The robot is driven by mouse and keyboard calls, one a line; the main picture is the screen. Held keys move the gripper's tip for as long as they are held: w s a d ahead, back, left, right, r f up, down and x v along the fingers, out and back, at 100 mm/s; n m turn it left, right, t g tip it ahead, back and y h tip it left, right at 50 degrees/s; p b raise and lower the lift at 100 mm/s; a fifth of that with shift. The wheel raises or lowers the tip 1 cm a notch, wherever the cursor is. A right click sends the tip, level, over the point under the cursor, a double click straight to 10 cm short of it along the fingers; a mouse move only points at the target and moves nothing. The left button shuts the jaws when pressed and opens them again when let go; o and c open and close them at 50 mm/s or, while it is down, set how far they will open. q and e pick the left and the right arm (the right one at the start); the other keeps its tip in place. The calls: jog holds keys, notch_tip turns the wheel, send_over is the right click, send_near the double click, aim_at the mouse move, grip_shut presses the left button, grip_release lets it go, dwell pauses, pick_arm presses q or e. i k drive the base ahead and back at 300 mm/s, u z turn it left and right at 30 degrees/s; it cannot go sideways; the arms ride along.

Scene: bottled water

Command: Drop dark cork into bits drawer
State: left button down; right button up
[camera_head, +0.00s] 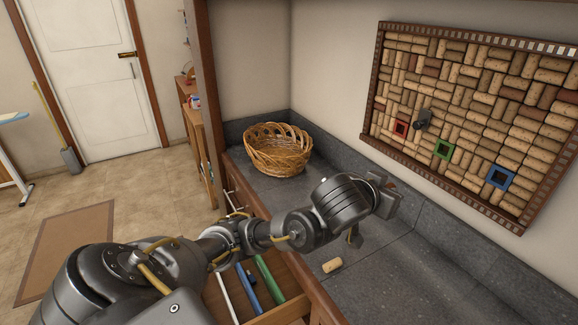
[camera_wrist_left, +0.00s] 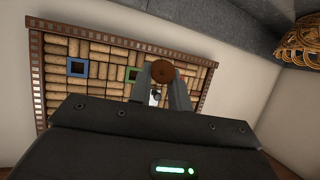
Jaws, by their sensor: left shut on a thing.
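My right gripper is not in view.
A light cork (camera_head: 333,265) lies on the counter (camera_head: 400,285) near its front edge. A wicker basket (camera_head: 278,150) stands in the back corner. A framed cork board (camera_head: 470,110) with red, green and blue square frames hangs on the wall; a dark grey object (camera_head: 421,121) sits before it.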

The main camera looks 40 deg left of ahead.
aim_at(263, 296)
jog(key=z, duration=1.8)
jog(key=k, duration=1.4)
jog(key=u, duration=2)
